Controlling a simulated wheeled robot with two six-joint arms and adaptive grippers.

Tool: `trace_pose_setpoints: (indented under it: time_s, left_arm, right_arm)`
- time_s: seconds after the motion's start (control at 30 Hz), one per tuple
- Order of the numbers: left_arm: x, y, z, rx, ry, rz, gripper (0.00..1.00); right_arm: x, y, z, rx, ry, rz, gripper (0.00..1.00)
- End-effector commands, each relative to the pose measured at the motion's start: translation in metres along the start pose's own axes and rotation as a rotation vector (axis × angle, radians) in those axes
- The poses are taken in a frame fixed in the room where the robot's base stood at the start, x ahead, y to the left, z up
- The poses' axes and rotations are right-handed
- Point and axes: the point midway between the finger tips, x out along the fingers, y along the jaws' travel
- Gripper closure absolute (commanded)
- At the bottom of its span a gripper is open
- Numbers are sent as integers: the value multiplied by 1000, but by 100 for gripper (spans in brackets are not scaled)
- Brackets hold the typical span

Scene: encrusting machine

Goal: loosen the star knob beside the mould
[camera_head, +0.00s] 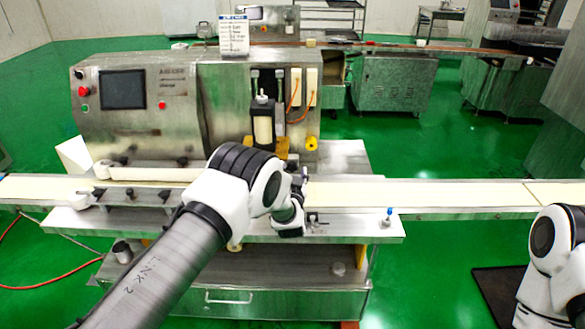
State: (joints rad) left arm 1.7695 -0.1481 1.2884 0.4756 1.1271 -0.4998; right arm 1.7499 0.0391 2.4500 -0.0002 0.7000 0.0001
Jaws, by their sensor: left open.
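My left arm reaches in from the lower left across the front of the steel encrusting machine (225,85). My left gripper (299,181) is small and dark, just above the conveyor belt, partly hidden by my own wrist; it is open and I see nothing held in it. A yellow knob (312,143) sits on the machine's lower right front, above the gripper and apart from it. I cannot tell whether it is star-shaped. An orange-yellow block (283,147), possibly by the mould, is left of it, partly behind my arm. My right gripper is out of frame; only its arm shows at the right edge.
The pale conveyor belt (430,195) runs across the front. Dark knobs (131,194) stand along its left guide, and a blue-topped fitting (388,215) is on the right ledge. Orange hoses (294,95) hang by the white panels. Green floor (440,270) is open at the right front.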

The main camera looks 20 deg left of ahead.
Motion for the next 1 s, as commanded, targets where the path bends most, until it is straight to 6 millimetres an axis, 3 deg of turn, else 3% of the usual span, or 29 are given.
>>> trace_pose_setpoints:
  time_s: [0.27, 0.43, 1.0]
  left_arm:
    - [4, 1, 0, 1, 0, 1, 39]
    - [4, 1, 0, 1, 0, 2, 99]
    - [3, 1, 4, -97, -3, 2, 99]
  right_arm:
    - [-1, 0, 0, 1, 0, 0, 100]
    - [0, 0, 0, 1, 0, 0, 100]
    - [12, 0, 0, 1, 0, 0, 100]
